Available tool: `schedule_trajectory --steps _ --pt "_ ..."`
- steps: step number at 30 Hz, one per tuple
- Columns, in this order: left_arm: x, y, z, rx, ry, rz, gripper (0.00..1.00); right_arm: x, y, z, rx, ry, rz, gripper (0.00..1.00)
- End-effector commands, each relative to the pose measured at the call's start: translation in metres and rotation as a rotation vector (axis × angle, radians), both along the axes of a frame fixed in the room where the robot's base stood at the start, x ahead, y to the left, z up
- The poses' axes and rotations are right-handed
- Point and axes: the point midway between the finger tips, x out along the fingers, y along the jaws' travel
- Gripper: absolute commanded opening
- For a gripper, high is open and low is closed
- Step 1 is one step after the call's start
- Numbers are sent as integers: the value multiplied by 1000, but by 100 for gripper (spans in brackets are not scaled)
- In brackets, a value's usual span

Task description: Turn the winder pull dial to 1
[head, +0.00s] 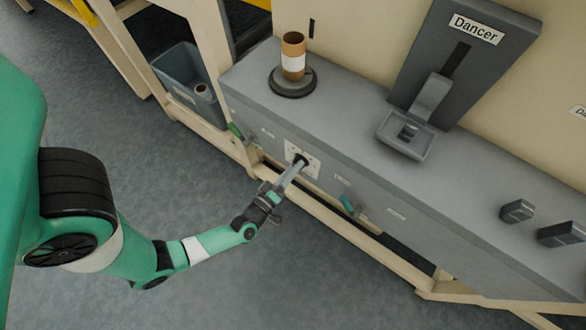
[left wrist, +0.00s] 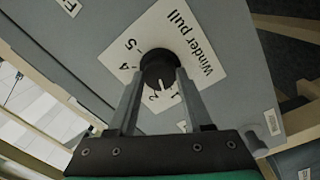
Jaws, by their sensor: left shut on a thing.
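The winder pull dial is a round black knob (left wrist: 158,68) on a white plate (left wrist: 195,40) printed "Winder pull", with numbers around it. A short white mark on the knob points downward in the left wrist view, roughly between the 2 and the 1. The 3 is not clearly visible. In the head view the knob (head: 301,158) and its plate (head: 313,167) are on the front face of the grey bench. My left gripper (head: 298,161) is shut on the knob, one finger on each side, also seen in the left wrist view (left wrist: 160,80). My right gripper is out of view.
Above stand a cardboard tube (head: 293,50) on a round base and the Dancer unit (head: 460,60). A grey bin (head: 180,72) stands at left. Floor in front is clear.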

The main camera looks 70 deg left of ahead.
Motion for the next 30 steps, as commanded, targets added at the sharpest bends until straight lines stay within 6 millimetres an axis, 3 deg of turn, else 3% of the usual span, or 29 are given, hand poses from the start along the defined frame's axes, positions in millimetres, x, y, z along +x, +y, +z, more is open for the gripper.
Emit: schedule_trajectory --steps 12,27,28,30 --pt "0 0 -1 -152 -109 0 0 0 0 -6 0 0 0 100" --pt "0 0 -1 -171 -122 0 0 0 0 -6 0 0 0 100" --pt "0 0 -1 -171 -122 0 52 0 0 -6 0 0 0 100" --pt "0 0 -1 -171 -123 1 64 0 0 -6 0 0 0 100"
